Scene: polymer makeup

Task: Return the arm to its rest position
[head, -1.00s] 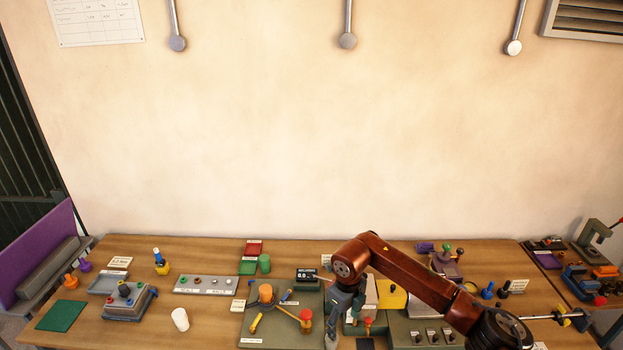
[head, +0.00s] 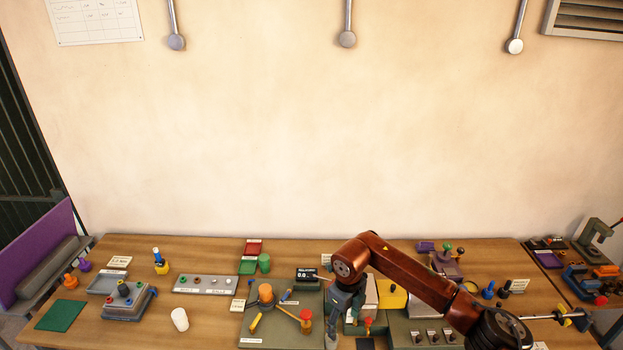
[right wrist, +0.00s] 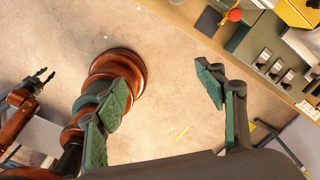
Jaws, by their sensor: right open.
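My right arm comes in from the right in the head view, in reddish brown, and bends down over the front of the workbench (head: 215,270). My right gripper (head: 332,335) points down at the bench's front edge, partly cut off by the frame. In the right wrist view its green-padded fingers (right wrist: 158,108) are wide apart with nothing between them, and pale floor shows behind. My left gripper (right wrist: 42,76) shows small at the left of the right wrist view, its dark fingertips apart and empty. It is not in the head view.
Left of my right gripper is a grey-green board (head: 275,333) with an orange knob (head: 265,293) and a red knob (head: 306,315). A yellow block (head: 392,296) and a switch panel (head: 400,325) are close on its right. A white cylinder (head: 180,319) stands farther left.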

